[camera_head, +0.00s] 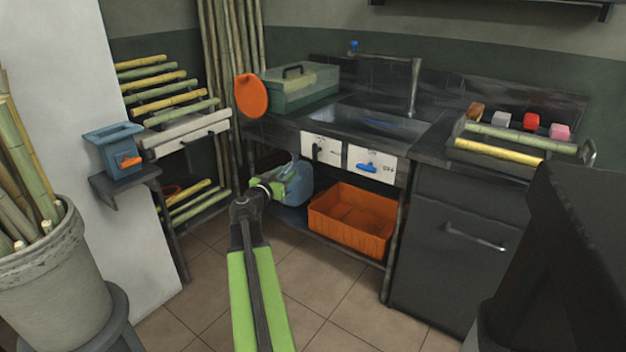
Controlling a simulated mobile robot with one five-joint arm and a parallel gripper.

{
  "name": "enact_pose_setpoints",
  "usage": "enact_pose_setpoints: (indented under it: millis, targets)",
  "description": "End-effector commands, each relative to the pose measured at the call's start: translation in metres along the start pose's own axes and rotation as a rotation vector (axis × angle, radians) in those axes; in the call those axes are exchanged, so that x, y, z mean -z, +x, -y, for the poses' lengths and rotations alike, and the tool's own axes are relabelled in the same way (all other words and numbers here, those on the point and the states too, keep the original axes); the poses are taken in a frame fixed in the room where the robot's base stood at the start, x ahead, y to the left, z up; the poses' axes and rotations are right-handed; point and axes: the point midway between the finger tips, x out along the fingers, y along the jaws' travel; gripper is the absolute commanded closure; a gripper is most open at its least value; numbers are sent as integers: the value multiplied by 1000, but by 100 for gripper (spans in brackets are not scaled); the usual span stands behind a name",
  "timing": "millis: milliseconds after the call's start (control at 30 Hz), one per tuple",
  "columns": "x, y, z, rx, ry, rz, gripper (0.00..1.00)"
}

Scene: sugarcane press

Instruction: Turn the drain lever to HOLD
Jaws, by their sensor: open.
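Two white panels are set in the front of the sink counter. The left panel (333,158) carries a small black lever (317,151). The right panel (388,158) carries a blue lever (367,167) lying about level, beside lettering that seems to read OFF. The lettering on the left panel is too small to read, and I cannot tell which lever is the drain lever. My gripper (283,168) is open, below and to the left of the panels, apart from both levers. It appears in front of a blue jug (298,188) and partly hides it.
An orange crate (350,243) sits on the low shelf under the sink (375,124). A green toolbox (300,90) and an orange disc (251,96) are at the counter's left. A cane-filled bucket (50,285) stands at left. The tiled floor ahead is clear.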

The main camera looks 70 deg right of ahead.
Motion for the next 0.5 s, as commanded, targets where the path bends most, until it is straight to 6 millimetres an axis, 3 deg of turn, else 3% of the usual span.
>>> enact_pose_setpoints:
  millis: [33, 100, 333, 500]
  targets:
    - [-10, 10, -9, -4, 7, -19, 60]
    - [-7, 16, -16, -4, 13, -37, 60]
    - [-2, 26, -17, -4, 16, -44, 60]
    - [0, 61, -16, -6, 16, -43, 60]
